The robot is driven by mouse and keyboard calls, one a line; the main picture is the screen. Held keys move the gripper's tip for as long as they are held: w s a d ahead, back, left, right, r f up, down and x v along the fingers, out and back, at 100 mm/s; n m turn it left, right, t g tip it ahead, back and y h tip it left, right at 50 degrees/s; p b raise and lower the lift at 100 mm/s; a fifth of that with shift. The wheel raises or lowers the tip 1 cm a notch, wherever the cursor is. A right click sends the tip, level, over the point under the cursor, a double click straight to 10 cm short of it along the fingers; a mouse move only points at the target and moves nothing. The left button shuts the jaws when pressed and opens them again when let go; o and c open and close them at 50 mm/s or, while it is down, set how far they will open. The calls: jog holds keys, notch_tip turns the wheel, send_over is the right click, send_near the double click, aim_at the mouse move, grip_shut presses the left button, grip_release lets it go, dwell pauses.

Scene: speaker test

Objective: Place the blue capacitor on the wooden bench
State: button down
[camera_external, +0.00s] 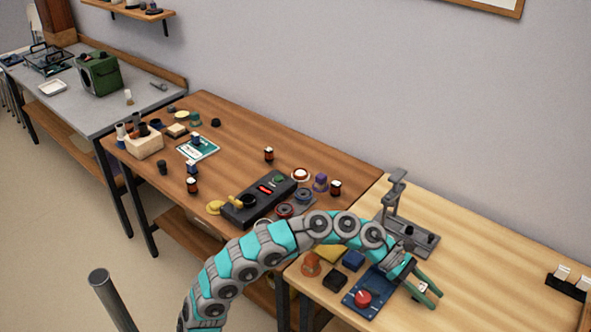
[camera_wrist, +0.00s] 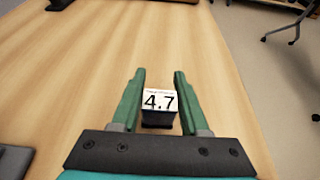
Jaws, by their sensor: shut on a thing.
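My gripper (camera_external: 436,300) is over the light wooden bench (camera_external: 480,262) at the right. In the wrist view my gripper (camera_wrist: 160,71) is shut on a small dark, bluish block with a white top marked 4.7, which looks like the blue capacitor (camera_wrist: 159,101). The capacitor also shows as a small dark and white spot (camera_external: 424,286) between the fingers in the external view. The light bench top (camera_wrist: 85,60) lies beneath it. I cannot tell whether the capacitor touches the bench. A brown wooden bench (camera_external: 245,125) adjoins on the left.
A blue box with a red knob (camera_external: 362,299) lies just left of my gripper. A grey stand (camera_external: 400,230) is behind it. A black holder with white pieces (camera_external: 567,287) sits at the far right. Several small parts crowd the brown bench. Bare light wood lies right of my gripper.

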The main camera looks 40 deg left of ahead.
jog(key=shift+c, duration=2.1)
grip_release()
jog(key=shift+f, duration=0.15)
jog(key=p+v, duration=0.1)
jog(key=v, duration=1.1)
jog(key=shift+r+p, duration=0.25)
jog(key=shift+p, duration=0.15)
